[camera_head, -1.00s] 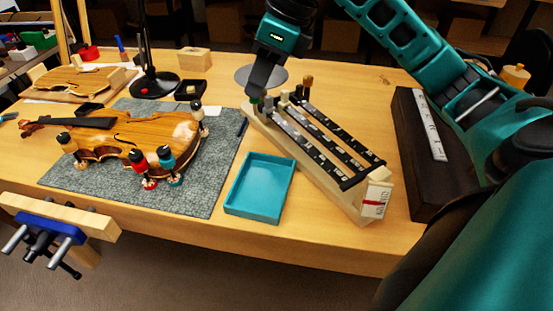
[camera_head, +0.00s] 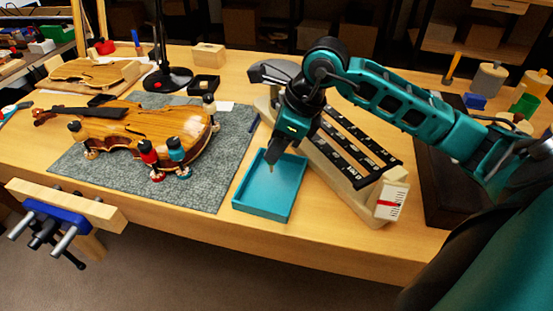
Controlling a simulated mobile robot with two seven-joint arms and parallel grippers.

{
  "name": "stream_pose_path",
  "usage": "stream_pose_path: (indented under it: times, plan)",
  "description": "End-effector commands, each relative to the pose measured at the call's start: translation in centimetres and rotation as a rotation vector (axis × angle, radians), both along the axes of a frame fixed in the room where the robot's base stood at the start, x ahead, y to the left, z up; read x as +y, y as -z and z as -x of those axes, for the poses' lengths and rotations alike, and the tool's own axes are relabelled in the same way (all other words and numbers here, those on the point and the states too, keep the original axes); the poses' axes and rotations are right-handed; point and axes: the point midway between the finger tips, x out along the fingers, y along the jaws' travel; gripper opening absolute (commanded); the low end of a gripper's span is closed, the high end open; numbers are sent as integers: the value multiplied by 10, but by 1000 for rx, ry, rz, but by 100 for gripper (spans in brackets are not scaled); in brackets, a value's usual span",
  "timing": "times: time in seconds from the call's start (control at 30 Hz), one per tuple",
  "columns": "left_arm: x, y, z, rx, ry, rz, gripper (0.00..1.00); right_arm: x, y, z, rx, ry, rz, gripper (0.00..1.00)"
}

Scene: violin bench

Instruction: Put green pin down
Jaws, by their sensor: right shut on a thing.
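My right gripper (camera_head: 272,158) points down over the blue-teal tray (camera_head: 247,208). It is shut on a small pin (camera_head: 271,169), of which only a thin light-brown tip shows below the fingers. The pin's green part is hidden by the fingers. The tip appears to be above the tray's inside, near its far half; I cannot tell whether it touches the floor. The tray looks empty otherwise. The wooden rack (camera_head: 350,200) with black labelled strips stands just right of the tray, partly behind my right arm. My left gripper is out of view.
A violin (camera_head: 135,125) with several clamps lies on a grey mat (camera_head: 200,195) left of the tray. A dark block (camera_head: 440,190) stands at the right. A black lamp stand (camera_head: 167,80) and a small wooden block (camera_head: 208,55) are at the back.

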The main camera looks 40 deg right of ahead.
Motion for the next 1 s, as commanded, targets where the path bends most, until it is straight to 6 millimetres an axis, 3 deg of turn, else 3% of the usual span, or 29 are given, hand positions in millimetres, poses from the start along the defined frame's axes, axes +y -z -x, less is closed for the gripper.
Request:
stream_pose_path:
  times: [0.23,0.63,0.67,0.9,1.0]
  plan:
    - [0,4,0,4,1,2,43,0,37,1,5,0,-1,0]
    - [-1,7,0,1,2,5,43,0,43,1,2,0,1,0]
    - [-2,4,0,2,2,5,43,0,41,1,2,0,1,26]
    - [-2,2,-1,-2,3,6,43,0,41,1,2,0,1,49]
    - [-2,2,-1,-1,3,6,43,0,41,1,2,0,1,49]
